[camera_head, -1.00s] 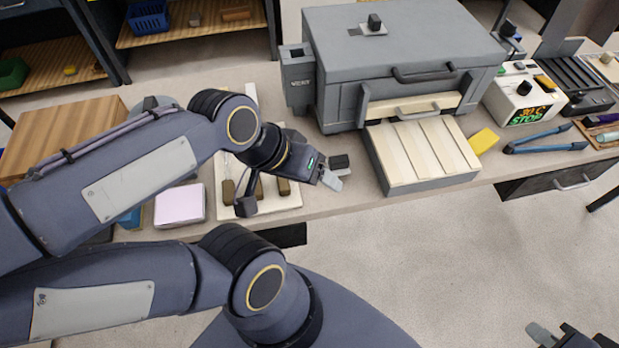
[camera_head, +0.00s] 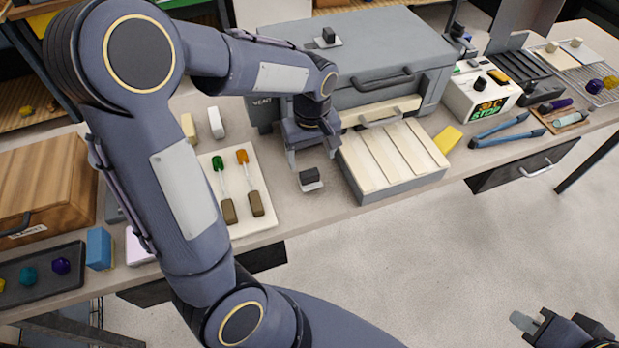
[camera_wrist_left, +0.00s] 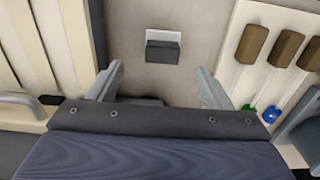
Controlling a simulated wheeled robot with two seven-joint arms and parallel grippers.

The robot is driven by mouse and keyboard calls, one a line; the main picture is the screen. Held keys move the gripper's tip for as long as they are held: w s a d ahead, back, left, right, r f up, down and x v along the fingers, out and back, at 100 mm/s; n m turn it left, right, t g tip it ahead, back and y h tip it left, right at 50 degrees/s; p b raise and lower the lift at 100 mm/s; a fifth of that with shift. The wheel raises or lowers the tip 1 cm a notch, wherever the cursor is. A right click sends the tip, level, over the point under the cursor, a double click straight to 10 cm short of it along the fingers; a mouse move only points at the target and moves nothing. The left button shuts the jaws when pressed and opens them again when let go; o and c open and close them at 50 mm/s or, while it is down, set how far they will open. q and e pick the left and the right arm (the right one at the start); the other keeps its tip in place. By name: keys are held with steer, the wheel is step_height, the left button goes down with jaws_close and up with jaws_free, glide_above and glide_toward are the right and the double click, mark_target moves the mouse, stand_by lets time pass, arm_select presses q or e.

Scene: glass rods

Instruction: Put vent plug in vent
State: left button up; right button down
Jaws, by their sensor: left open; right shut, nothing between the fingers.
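A small dark block on a pale plate, which looks like the vent plug (camera_head: 310,177), lies on the table left of the cream-topped drawer. It also shows in the left wrist view (camera_wrist_left: 163,50), just beyond the fingertips and between their lines. My left gripper (camera_head: 313,158) is open and empty, pointing down close behind the plug; its two fingers show in the left wrist view (camera_wrist_left: 160,78). The vent (camera_head: 262,101), labelled VENT, is on the left side of the grey furnace; my arm hides most of it. My right gripper (camera_head: 522,321) is shut and empty at the lower right, away from the table.
The furnace (camera_head: 420,45) stands behind, with a similar dark block (camera_head: 328,36) on its roof. The slatted drawer (camera_head: 352,180) is right of the plug. A white board (camera_head: 240,182) with tipped rods lies left. Bare table lies around the plug.

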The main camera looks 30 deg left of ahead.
mark_target(310, 173)
arm_select(q)
steer(key=f, duration=0.7)
steer(key=shift+a+f+p, duration=0.2)
steer(key=shift+f+p, duration=0.1)
steer(key=shift+p, duration=0.05)
steer(key=c, duration=1.2)
steer(key=shift+o, duration=0.2)
